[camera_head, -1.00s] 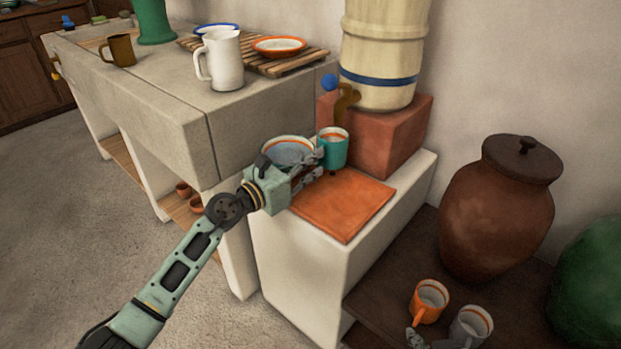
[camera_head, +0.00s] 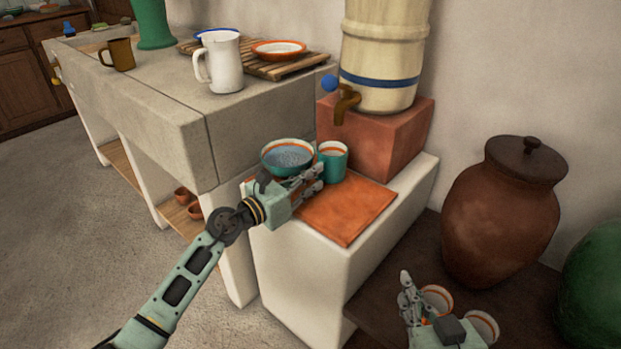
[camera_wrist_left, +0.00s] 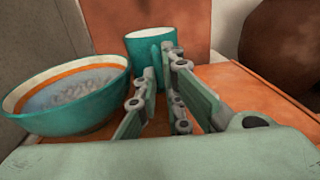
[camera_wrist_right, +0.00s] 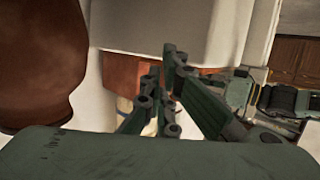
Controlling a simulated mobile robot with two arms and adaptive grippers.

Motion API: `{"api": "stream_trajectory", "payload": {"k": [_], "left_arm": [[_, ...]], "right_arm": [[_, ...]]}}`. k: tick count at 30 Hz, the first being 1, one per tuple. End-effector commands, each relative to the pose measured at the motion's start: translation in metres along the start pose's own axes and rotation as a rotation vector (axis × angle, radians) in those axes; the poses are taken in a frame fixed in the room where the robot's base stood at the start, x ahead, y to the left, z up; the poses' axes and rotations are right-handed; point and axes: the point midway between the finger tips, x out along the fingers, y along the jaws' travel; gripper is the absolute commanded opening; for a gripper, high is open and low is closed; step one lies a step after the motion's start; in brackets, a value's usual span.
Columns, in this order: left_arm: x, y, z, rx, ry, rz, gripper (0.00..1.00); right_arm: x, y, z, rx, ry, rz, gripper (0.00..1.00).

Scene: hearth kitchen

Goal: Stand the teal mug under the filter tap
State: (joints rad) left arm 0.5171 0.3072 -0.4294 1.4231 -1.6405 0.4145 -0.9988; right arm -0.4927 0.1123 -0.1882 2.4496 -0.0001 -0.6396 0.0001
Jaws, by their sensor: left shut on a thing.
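The teal mug (camera_head: 332,160) is upright above or on the low white ledge, right of a teal bowl (camera_head: 287,158) and below the brass filter tap (camera_head: 345,101). My left gripper (camera_head: 312,178) is shut on the near side of the mug, where the handle seems to be. The left wrist view shows the mug (camera_wrist_left: 150,48) past my fingertips (camera_wrist_left: 160,68); they hide part of it. I cannot tell whether its base touches the ledge. My right gripper (camera_head: 406,290) is low at the right, its fingers (camera_wrist_right: 160,75) close together with nothing seen between them.
The cream filter (camera_head: 382,55) stands on a red block (camera_head: 385,140) behind the mug. An orange tile (camera_head: 343,212) covers the ledge front. A brown jar (camera_head: 500,215) is beyond.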

Motion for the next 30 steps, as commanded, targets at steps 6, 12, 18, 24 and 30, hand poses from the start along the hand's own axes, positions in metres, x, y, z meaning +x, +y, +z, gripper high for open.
{"api": "stream_trajectory", "payload": {"k": [6,12,18,24,30], "left_arm": [[0.000,0.000,-0.002,0.000,0.000,0.000,0.08],[0.000,0.000,-0.001,0.001,0.000,0.000,0.26],[0.000,0.000,-0.001,0.001,0.000,0.000,0.26],[0.000,0.000,0.001,0.000,0.000,0.000,0.26],[-0.031,0.001,0.001,0.001,0.003,0.001,0.26]], "right_arm": [[0.001,-0.001,-0.006,0.000,0.032,-0.001,0.00],[0.001,-0.001,-0.006,0.000,0.030,-0.001,0.00],[0.001,-0.001,-0.006,0.000,0.029,-0.001,0.00],[0.000,-0.001,-0.005,0.000,0.019,-0.001,0.00],[-0.007,0.003,0.027,0.000,-0.141,0.007,0.00]]}}
